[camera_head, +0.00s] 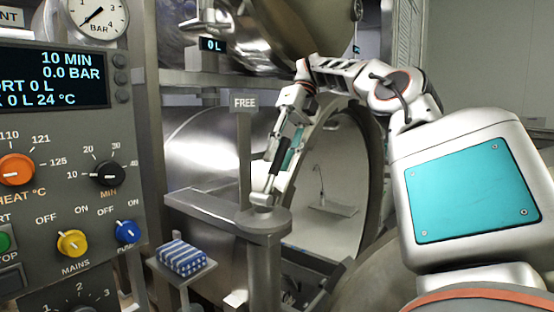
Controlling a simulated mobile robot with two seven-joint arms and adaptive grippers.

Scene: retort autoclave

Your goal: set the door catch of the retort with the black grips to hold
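A grey post with a "FREE" sign (244,104) stands beside the open round mouth of the retort (330,180). In front of it is a metal pedestal with a rounded flat top (268,222). My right gripper (264,196) points down at this top, its tips at or just above it. The fingers overlap a dark upright part (279,155), and I cannot tell whether this is a grip or part of my gripper. Any catch lever is hidden or too small to make out. Whether the gripper is open or shut is unclear. My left gripper is out of view.
A control panel (60,140) with dials, an orange knob (17,169), a yellow knob (72,243) and a blue knob (128,232) fills the left. A blue striped bundle (181,257) lies on a small shelf. A "0 L" display (211,45) hangs above. My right arm covers the right side.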

